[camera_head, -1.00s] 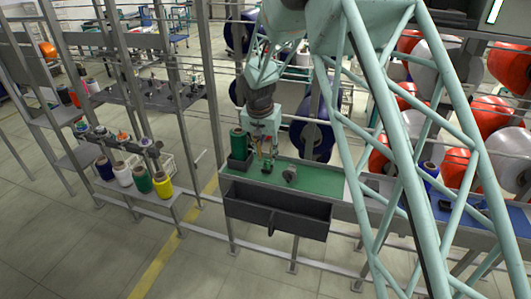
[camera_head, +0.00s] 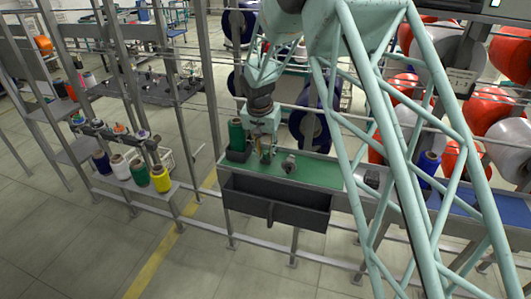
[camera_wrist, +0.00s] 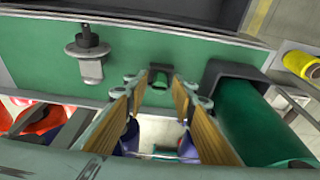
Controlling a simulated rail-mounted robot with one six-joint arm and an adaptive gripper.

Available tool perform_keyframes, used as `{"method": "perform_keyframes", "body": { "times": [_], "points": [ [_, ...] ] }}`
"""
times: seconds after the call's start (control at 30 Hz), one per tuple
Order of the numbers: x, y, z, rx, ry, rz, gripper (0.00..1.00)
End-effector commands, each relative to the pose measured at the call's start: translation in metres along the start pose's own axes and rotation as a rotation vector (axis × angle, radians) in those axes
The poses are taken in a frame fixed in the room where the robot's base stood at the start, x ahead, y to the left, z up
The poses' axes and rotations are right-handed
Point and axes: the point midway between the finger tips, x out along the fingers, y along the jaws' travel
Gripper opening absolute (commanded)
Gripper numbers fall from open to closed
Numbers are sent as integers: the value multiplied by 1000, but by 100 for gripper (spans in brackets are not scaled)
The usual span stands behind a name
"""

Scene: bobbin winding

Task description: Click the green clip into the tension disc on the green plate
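The green plate (camera_wrist: 40,88) is a long green worktop, also in the head view (camera_head: 318,170). The tension disc (camera_wrist: 88,48) looks like a dark knob with a pale metal tab, left of my gripper in the wrist view; in the head view (camera_head: 289,164) it stands right of the gripper. A small dark green piece, apparently the green clip (camera_wrist: 160,75), shows just beyond and between my fingertips. My gripper (camera_wrist: 161,84) is open, its two tan-padded fingers apart on either side of that piece. Whether either finger touches it, I cannot tell. In the head view, my gripper (camera_head: 266,155) points down over the plate.
A green spool (camera_wrist: 262,125) sits in a dark holder close on the right in the wrist view. A dark bin (camera_head: 275,200) hangs along the plate's front edge. A rack with coloured spools (camera_head: 140,175) stands at left. The plate right of the disc is clear.

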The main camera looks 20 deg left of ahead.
Motion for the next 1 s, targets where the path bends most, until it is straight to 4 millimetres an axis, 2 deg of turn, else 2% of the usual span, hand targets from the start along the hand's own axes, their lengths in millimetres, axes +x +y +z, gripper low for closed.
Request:
{"method": "perform_keyframes", "body": {
  "times": [0.07,0.27,0.57,1.0],
  "points": [
    [0,0,0,0,0,0,22],
    [0,0,0,0,0,0,5],
    [-2,0,-1,0,0,0,4],
    [-31,0,-8,0,0,0,4]
  ]
}}
